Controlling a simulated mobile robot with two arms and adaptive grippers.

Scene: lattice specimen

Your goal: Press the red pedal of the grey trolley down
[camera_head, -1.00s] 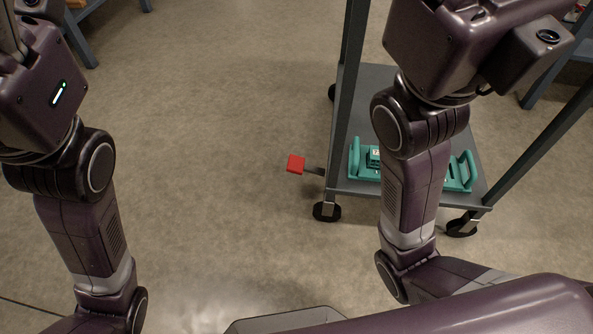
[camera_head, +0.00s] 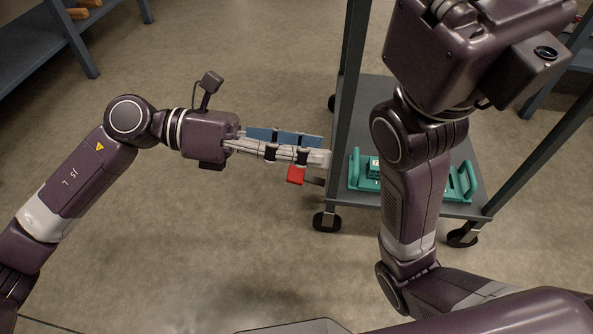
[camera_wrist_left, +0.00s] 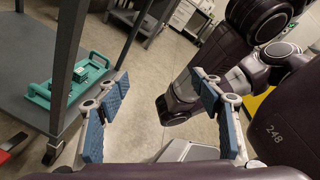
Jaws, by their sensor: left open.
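The red pedal (camera_head: 295,174) sticks out on a short bar from the left side of the grey trolley (camera_head: 378,90), low near the front-left wheel. My left gripper (camera_head: 322,150) is open and empty, its fingers pointing right toward the trolley's post. In the head view its lower finger overlaps the pedal's upper part; I cannot tell whether they touch. The left wrist view shows both blue-padded fingers spread apart (camera_wrist_left: 165,95), and a red piece (camera_wrist_left: 14,141), apparently the pedal, at the left edge. My right arm crosses in front of the trolley; its gripper is outside the views.
A teal holder (camera_head: 456,186) lies on the trolley's shelf, partly hidden by my right arm. The trolley's front-left post (camera_head: 345,110) stands close to my left fingertips. A grey bench (camera_head: 40,52) is at the upper left. The floor left of the trolley is clear.

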